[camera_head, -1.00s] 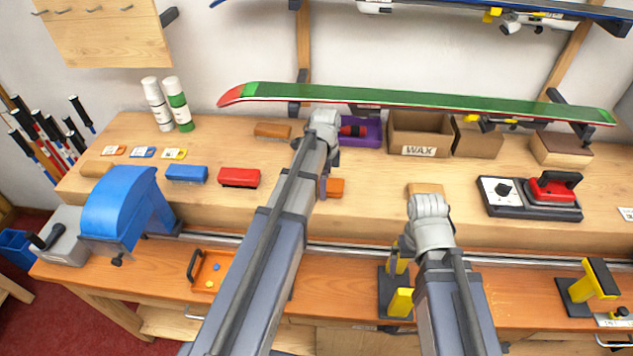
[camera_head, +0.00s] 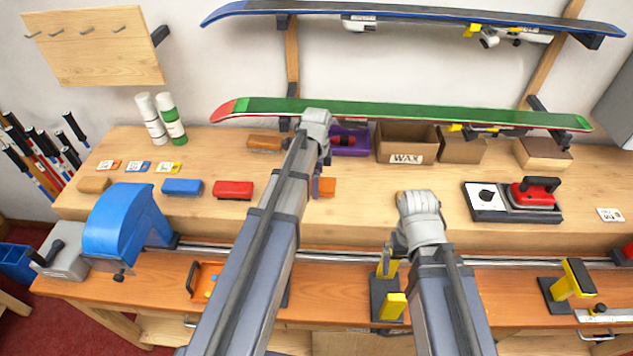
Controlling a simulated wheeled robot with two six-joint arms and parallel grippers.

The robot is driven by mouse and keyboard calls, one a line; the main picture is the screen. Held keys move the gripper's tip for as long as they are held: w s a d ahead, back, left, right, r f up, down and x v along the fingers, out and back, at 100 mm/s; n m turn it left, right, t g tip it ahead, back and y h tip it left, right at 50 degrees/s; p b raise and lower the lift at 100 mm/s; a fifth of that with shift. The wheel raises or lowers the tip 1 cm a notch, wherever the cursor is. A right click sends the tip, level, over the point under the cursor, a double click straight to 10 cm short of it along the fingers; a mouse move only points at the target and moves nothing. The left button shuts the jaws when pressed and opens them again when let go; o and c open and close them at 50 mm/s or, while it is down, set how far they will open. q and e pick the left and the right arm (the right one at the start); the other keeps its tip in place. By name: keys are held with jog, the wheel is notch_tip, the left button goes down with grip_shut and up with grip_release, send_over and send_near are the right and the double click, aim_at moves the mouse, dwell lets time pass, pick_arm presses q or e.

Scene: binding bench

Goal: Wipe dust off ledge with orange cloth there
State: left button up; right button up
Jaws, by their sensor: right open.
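A small orange piece (camera_head: 328,187) lies on the wooden ledge (camera_head: 350,215), just right of my left forearm, which partly hides it. I cannot tell whether it is the cloth. No dust can be made out on the ledge.
A blue block (camera_head: 183,187) and a red block (camera_head: 233,190) sit on the ledge at left. A wax box (camera_head: 405,145) stands behind, and a red waxing iron (camera_head: 533,194) at right. A green ski (camera_head: 400,111) hangs above. Yellow-black vises (camera_head: 390,303) stand below in front.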

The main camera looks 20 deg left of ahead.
pick_arm(q)
jog(key=shift+r, duration=0.5)
pick_arm(e)
jog(key=shift+r, duration=0.5)
pick_arm(q)
notch_tip(320, 180, up, 3)
jog(key=p, duration=0.3)
jog(key=shift+r, duration=0.1)
pick_arm(e)
notch_tip(320, 180, up, 3)
